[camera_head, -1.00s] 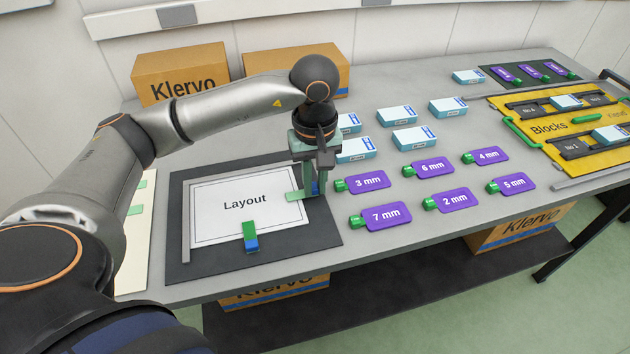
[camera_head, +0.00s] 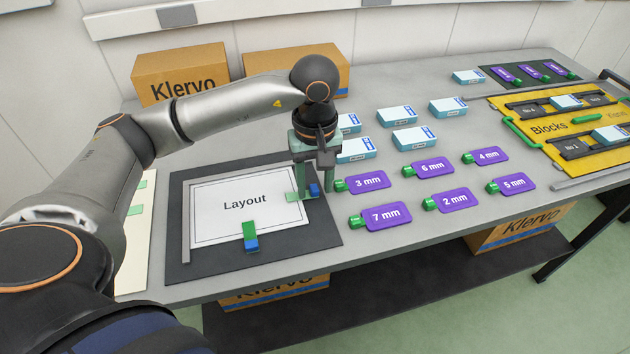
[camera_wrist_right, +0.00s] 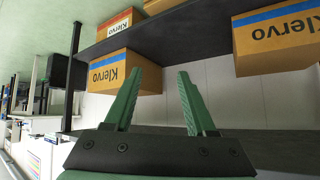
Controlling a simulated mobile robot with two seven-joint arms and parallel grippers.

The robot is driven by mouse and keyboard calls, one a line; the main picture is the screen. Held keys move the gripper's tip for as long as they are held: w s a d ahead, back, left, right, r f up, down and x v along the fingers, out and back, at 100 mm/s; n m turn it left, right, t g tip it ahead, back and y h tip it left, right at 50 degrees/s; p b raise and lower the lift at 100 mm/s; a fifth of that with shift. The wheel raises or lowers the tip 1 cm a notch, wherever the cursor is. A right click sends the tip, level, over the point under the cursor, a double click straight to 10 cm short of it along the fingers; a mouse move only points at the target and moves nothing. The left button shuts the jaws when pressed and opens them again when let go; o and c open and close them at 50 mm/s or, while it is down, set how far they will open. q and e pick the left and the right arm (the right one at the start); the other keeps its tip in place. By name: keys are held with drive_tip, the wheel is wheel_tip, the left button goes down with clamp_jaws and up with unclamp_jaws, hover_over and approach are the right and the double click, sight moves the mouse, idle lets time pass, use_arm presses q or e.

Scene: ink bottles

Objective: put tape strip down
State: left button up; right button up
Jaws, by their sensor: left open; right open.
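A green tape strip with a blue end (camera_head: 302,195) lies at the right edge of the white Layout sheet (camera_head: 220,222), reaching onto the dark mat (camera_head: 190,262). My left gripper (camera_head: 316,181) is open just above this strip, its fingers pointing down and partly hiding it. A second green and blue strip (camera_head: 250,237) lies across the sheet's front edge. My right gripper (camera_wrist_right: 158,105) is open and empty in the right wrist view, with cardboard boxes on a shelf behind it.
Purple tags such as the 3 mm tag (camera_head: 366,183) lie right of the mat. Several light blue boxes (camera_head: 404,139) stand behind them. A yellow Blocks tray (camera_head: 550,128) is at the far right. A pale sheet with green strips (camera_head: 136,245) lies left of the mat.

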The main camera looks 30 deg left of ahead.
sight(315, 191)
use_arm(q)
wheel_tip(315, 191, up, 12)
drive_tip(key=p, duration=0.1)
use_arm(e)
drive_tip(key=shift+d+r, duration=0.4)
drive_tip(key=shift+d, duration=0.2)
drive_tip(key=shift+s+a+f, duration=0.1)
